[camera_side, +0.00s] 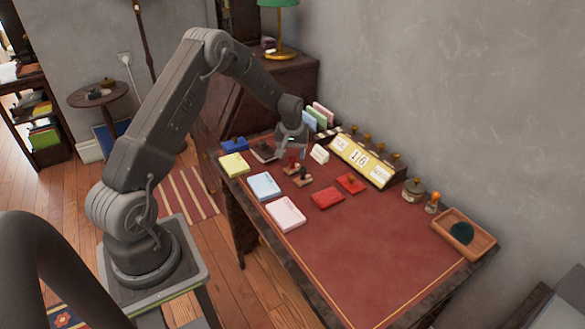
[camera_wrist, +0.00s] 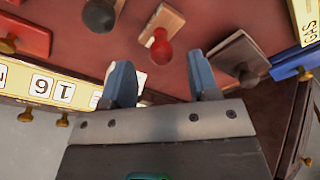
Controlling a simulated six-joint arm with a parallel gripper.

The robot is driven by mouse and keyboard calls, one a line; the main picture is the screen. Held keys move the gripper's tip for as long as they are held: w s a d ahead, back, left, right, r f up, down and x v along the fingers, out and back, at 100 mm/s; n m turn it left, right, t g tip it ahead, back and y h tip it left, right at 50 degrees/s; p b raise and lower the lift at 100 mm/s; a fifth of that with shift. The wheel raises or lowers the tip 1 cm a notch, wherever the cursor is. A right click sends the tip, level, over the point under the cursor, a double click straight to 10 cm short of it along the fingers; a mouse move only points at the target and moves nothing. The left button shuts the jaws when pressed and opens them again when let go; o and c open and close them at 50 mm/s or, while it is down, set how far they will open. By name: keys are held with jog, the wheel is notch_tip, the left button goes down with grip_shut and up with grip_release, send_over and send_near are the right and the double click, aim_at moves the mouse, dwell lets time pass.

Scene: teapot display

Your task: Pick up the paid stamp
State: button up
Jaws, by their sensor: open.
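No stamp shows a readable "paid" mark, so I cannot tell which one is the paid stamp. A stamp with a red round knob on a wooden block (camera_wrist: 160,46) lies ahead of the gap between my fingers in the wrist view. A dark-knobbed stamp (camera_wrist: 99,14) is to its left. In the side view, small stamps (camera_side: 302,177) stand near the desk's middle, just below my gripper (camera_side: 291,154). My gripper (camera_wrist: 162,82) is open, with nothing visible between its fingers.
A yellow calendar block (camera_side: 362,160) reading 16 stands along the wall side. Red pads (camera_side: 327,198), a pink pad (camera_side: 285,214), a light blue pad (camera_side: 264,186) and a yellow pad (camera_side: 234,164) lie around. A wooden tray (camera_side: 484,242) is at the right. The desk's front right is clear.

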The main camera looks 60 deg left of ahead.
aim_at(292, 157)
jog(key=f, duration=0.3)
jog(key=shift+w+a+f, duration=0.1)
jog(key=shift+a+f, duration=0.1)
jog(key=shift+a, duration=0.05)
jog(key=c, duration=1)
jog(key=shift+r, duration=0.1)
